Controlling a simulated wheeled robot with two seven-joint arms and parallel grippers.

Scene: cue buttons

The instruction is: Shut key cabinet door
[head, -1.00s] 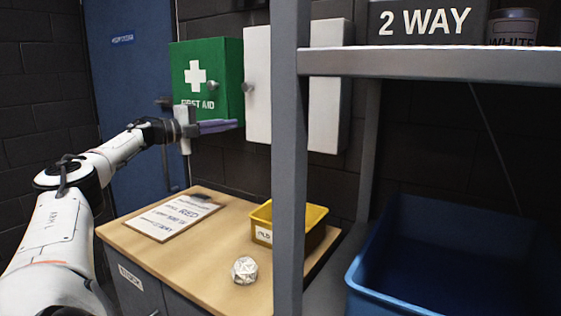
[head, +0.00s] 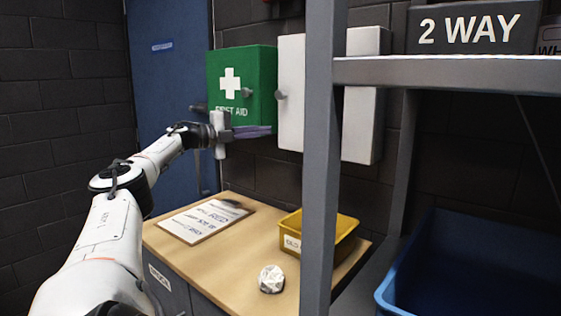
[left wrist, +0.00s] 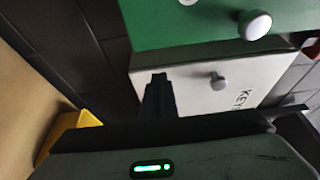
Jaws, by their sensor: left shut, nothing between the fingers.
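The white key cabinet (head: 291,92) hangs on the wall right of the green first aid cabinet. Its round knob (head: 280,95) is near the left edge, and a shelf post hides its middle. In the left wrist view its white front (left wrist: 190,88) shows a knob and part of the lettering "KEY". I cannot tell how far its door stands open. My left gripper (head: 268,131) is shut and empty, just under the first aid cabinet, with its tips pointing right towards the white cabinet. In the left wrist view its dark fingers (left wrist: 158,90) overlap the white front; contact is unclear. My right gripper is not in view.
The green first aid cabinet (head: 240,88) is close above my left gripper. Below is a wooden counter (head: 225,265) with a clipboard, a yellow bin (head: 345,240) and a pale faceted ball (head: 271,279). A grey shelf post (head: 322,170) and blue crate (head: 440,270) stand at right.

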